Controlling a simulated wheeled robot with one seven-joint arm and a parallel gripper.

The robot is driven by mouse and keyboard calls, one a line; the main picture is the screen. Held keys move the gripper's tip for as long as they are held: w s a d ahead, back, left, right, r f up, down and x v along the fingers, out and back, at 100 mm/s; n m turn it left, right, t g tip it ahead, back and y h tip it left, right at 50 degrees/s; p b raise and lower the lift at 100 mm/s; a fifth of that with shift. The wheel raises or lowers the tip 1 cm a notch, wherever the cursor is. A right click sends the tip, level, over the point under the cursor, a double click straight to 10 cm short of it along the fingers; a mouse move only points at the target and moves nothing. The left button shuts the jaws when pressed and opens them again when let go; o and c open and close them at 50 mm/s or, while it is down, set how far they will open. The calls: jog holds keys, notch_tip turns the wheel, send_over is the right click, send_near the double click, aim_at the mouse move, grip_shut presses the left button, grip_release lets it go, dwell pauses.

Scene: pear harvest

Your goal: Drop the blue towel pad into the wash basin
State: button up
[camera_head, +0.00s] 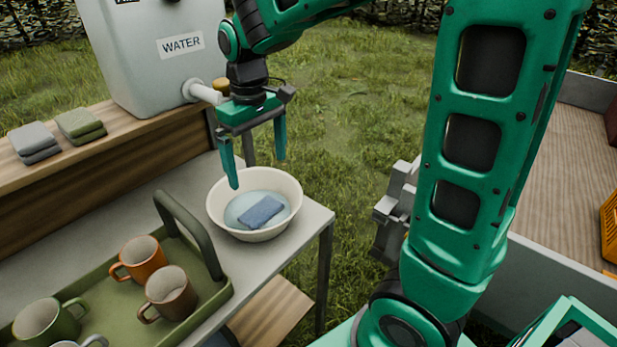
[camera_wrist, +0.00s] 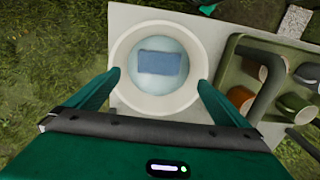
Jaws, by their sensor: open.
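The blue towel pad (camera_head: 261,212) lies inside the cream wash basin (camera_head: 291,184), on the pale blue water at its bottom. The basin stands near the corner of the grey table. In the wrist view the pad (camera_wrist: 160,63) shows flat inside the round basin (camera_wrist: 122,60). My gripper (camera_head: 258,174) is above the basin, fingers spread apart and pointing down, with nothing between them. In the wrist view the open fingers frame the basin's lower rim.
An olive tray (camera_head: 220,296) with an arched handle and several mugs stands left of the basin. A white water tank (camera_head: 150,75) with a tap and folded grey (camera_head: 35,140) and green (camera_head: 80,125) cloths sit on the wooden shelf behind. Grass lies beyond the table.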

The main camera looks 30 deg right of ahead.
jog(key=s+d+f+m, duration=0.1)
jog(key=s+d+m, duration=0.4)
jog(key=s+d, duration=0.4)
jog(key=s+d+f+m, duration=0.1)
jog(key=s+d+m, duration=0.4)
jog(key=s+d, duration=0.4)
jog(key=s, duration=0.6)
jog(key=shift+s+d+f, duration=0.25)
jog(key=shift+d+f, duration=0.15)
jog(key=shift+w+f, duration=0.25)
jog(key=shift+w, duration=0.4)
